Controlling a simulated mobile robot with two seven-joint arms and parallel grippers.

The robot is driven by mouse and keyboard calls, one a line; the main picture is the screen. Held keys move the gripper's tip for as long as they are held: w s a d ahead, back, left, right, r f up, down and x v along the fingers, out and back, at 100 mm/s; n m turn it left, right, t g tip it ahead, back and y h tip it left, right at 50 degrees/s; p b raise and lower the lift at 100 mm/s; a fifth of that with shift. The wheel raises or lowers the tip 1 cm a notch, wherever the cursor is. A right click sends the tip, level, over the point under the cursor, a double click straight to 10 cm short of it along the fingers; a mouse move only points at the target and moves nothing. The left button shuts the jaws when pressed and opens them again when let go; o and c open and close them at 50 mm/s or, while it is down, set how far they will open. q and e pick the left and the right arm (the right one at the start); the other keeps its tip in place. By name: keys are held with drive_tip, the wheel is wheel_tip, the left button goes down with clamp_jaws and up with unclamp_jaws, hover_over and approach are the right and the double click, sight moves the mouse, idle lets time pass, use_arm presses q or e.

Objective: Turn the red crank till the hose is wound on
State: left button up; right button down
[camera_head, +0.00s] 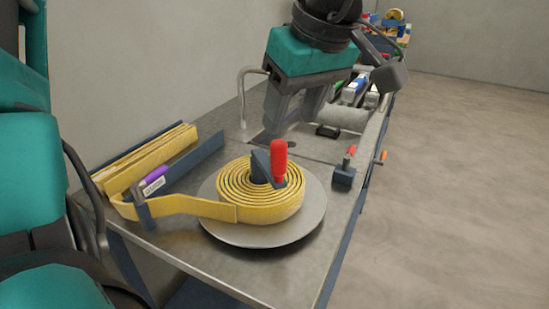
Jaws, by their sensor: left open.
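The red crank handle (279,161) stands upright on a dark arm at the middle of a round metal turntable (313,215). The yellow hose (288,207) lies coiled flat in several turns around the crank's hub. Its free run leads left past an upright post to a folded stack of yellow hose (150,157). My left gripper (288,122) is open, above and behind the red handle in this view, and apart from it. Its fingers point down, and its far side is partly hidden. My right gripper is not in view.
A small dark block with a red-topped lever (344,172) stands right of the turntable near the bench edge. A purple-topped labelled piece (153,180) is at the post. A bent metal tap (243,95) and several tools stand farther back. Open floor lies right.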

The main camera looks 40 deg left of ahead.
sight(276, 157)
use_arm(q)
drive_tip(key=b+x, duration=0.1)
drive_tip(key=x, duration=0.9)
drive_tip(key=shift+a+f, duration=0.15)
drive_tip(key=shift+f, duration=0.2)
clamp_jaws()
